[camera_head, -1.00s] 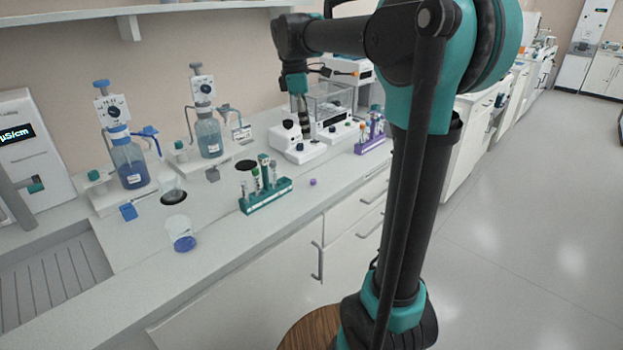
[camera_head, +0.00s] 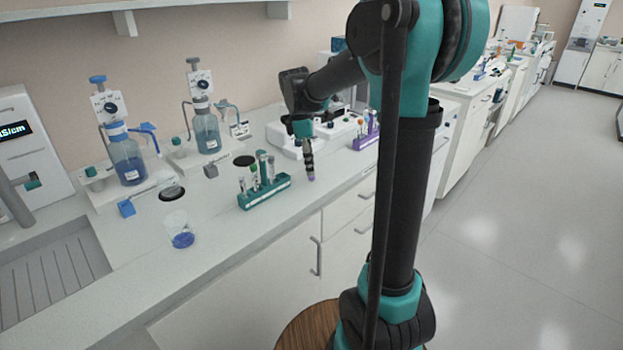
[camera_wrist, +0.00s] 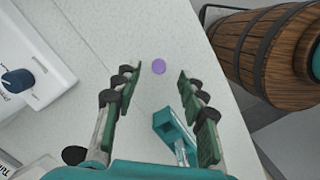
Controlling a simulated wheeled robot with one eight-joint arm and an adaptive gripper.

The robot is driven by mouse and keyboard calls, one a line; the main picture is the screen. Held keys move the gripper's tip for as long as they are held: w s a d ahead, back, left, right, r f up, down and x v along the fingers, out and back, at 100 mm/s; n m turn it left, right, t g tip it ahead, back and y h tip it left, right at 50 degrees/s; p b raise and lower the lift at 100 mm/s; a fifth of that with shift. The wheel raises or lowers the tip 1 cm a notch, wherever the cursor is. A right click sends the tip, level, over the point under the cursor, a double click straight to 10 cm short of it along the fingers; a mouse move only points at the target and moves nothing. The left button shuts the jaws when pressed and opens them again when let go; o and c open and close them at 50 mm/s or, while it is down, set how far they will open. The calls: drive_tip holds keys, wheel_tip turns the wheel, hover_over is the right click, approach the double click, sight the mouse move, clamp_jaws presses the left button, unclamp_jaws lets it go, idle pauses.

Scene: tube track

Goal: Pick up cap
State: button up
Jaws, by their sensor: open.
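The exact height gap cannot be told.
A teal tube rack (camera_head: 264,195) with several tubes stands left of the gripper; its end (camera_wrist: 172,130) shows in the wrist view. A purple rack (camera_head: 366,142) stands behind right. A white device (camera_wrist: 35,65) is nearby. The bench's front edge is close.

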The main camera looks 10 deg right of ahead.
sight(312, 178)
drive_tip(key=shift+d+f, duration=0.2)
drive_tip(key=shift+f, duration=1.55)
drive_tip(key=c, duration=0.8)
